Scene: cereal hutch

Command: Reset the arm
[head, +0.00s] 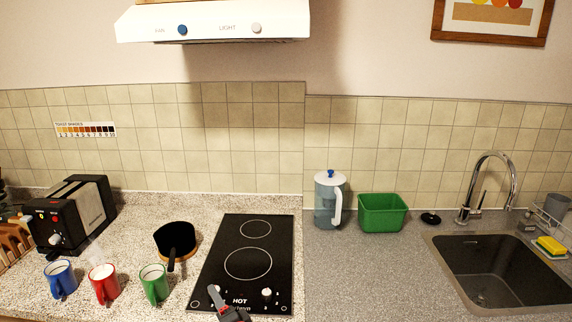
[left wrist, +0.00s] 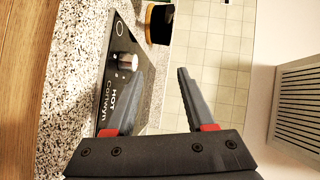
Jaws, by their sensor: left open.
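My left gripper (head: 219,298) is at the bottom of the head view, at the front edge of the black hob (head: 211,262), near the word "HOT". In the left wrist view my left gripper (left wrist: 155,90) has its two dark fingers apart with nothing between them. The hob (left wrist: 150,72) and its knob (left wrist: 128,60) lie beyond and beside the left finger. Whether the gripper touches the hob cannot be told. My right gripper is in neither view.
A black pan (head: 176,238) stands left of the hob. Blue (head: 60,279), red (head: 104,284) and green (head: 155,284) mugs stand in front of a toaster (head: 72,216). A jug (head: 325,205), green tub (head: 382,215) and sink (head: 500,268) are right.

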